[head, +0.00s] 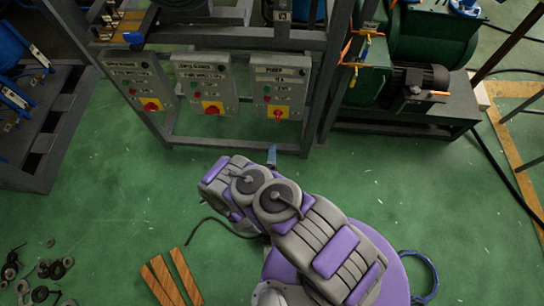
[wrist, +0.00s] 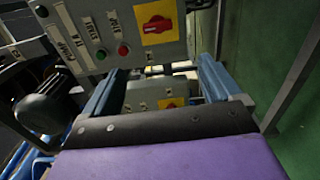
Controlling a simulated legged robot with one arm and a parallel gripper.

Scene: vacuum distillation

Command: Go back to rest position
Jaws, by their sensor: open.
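My arm reaches up from the bottom of the head view. My gripper (head: 272,157) shows there only as a small blue tip, in front of the frame under the control boxes. In the wrist view my gripper (wrist: 160,82) has its two blue fingers wide apart with nothing held between them. A grey control box (wrist: 120,30) with a red knob (wrist: 157,24) on a yellow plate, a green button and a red button fills the top of that view. Another box (wrist: 150,97) with a yellow plate shows between the fingers, apart from them.
In the head view, left (head: 140,85), middle (head: 207,85) and right (head: 280,85) control boxes hang on a grey frame. A green machine with a dark motor (head: 420,78) stands right. Wooden strips (head: 172,277) and dark rings (head: 42,272) lie lower left.

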